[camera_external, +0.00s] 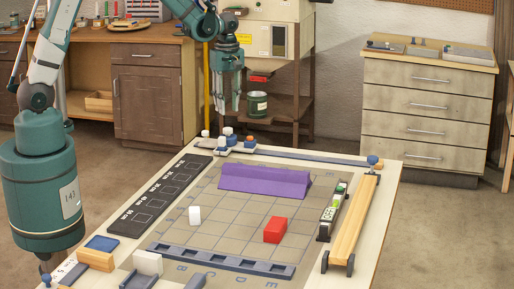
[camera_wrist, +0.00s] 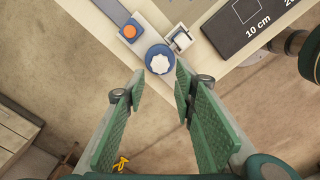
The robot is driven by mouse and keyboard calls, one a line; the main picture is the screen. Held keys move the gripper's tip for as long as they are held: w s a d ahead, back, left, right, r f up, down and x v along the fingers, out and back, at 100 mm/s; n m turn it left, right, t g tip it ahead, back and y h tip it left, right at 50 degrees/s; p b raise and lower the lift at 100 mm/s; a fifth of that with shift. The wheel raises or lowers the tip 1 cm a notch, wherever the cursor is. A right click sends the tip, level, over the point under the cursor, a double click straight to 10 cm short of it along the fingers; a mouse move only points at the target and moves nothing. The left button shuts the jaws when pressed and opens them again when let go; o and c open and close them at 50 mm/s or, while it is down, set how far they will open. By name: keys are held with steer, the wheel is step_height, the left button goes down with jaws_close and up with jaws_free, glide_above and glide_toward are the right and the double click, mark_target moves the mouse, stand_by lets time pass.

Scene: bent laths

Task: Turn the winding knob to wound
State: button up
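A round knob with a blue base and a white fluted top (camera_wrist: 160,59) sits at the table corner in the wrist view, just beyond the gap between my fingertips. It also shows at the far left corner of the table in the external view (camera_external: 229,137). I take it to be the winding knob; no wound mark is readable. My gripper (camera_wrist: 159,84) is open and empty, its green-padded fingers apart and not touching the knob. In the external view my gripper (camera_external: 231,103) hangs above the knob's corner.
An orange button on a blue-grey base (camera_wrist: 129,32) and a white switch-like part (camera_wrist: 181,39) flank the knob closely. A black marked strip (camera_external: 160,193), a purple block (camera_external: 264,180), a red block (camera_external: 275,230) and a white block (camera_external: 195,215) occupy the table (camera_external: 385,205).

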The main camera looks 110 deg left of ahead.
mark_target(228, 129)
steer(key=shift+a+f, duration=0.1)
steer(key=shift+f, duration=0.05)
stand_by(0.3)
steer(key=shift+f, duration=3.85)
steer(key=c, duration=0.6)
